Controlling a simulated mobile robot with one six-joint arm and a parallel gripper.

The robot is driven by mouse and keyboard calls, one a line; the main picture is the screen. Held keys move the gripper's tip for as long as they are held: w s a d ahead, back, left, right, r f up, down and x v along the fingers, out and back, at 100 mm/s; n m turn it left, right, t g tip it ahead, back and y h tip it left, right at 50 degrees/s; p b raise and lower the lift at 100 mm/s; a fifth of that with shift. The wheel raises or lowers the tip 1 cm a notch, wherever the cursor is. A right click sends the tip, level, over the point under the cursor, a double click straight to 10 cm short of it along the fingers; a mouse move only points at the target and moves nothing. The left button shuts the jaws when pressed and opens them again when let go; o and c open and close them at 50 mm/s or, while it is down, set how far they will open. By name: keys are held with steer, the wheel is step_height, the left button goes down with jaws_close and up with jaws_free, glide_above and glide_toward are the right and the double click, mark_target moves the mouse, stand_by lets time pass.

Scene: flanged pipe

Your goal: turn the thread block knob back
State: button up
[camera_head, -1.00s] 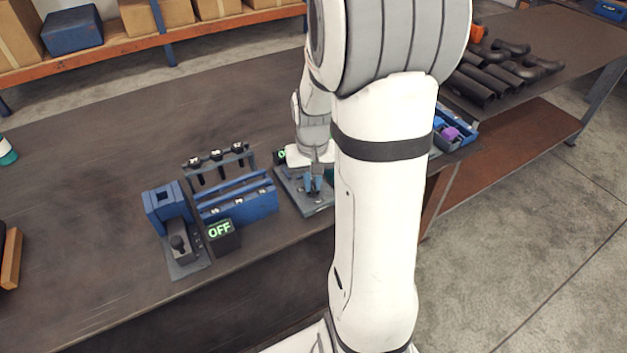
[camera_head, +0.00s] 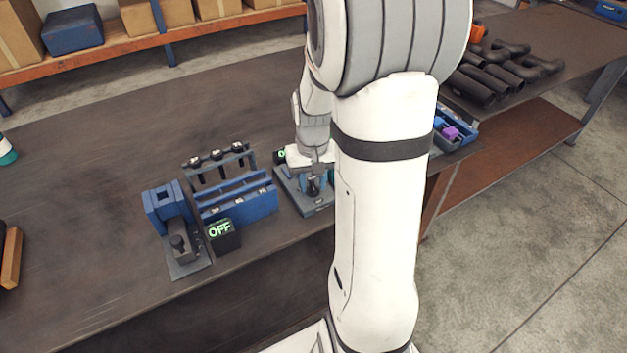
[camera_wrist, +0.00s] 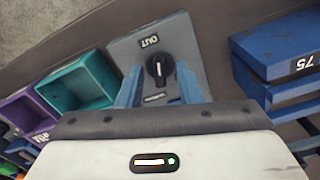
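The thread block (camera_wrist: 193,45) is a grey plate with an "OUT" label, upside down in the wrist view. Its round black knob (camera_wrist: 159,69) has a white pointer line, which runs roughly up and down in that view. My gripper (camera_wrist: 160,76) is open, with one blue finger on each side of the knob and visible gaps between. In the head view my gripper (camera_head: 313,182) is over the block (camera_head: 319,208) at the table's front edge. My arm hides part of the block and its display there.
Left of the block stand a blue rack (camera_head: 238,203), a blue-and-grey fixture (camera_head: 166,207) and a display reading "OFF" (camera_head: 220,231). Purple (camera_wrist: 30,113) and teal (camera_wrist: 78,86) bins sit beside the block in the wrist view.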

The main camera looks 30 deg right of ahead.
mark_target(313, 185)
step_height(313, 185, up, 8)
steer(key=shift+f, duration=0.1)
stand_by(0.6)
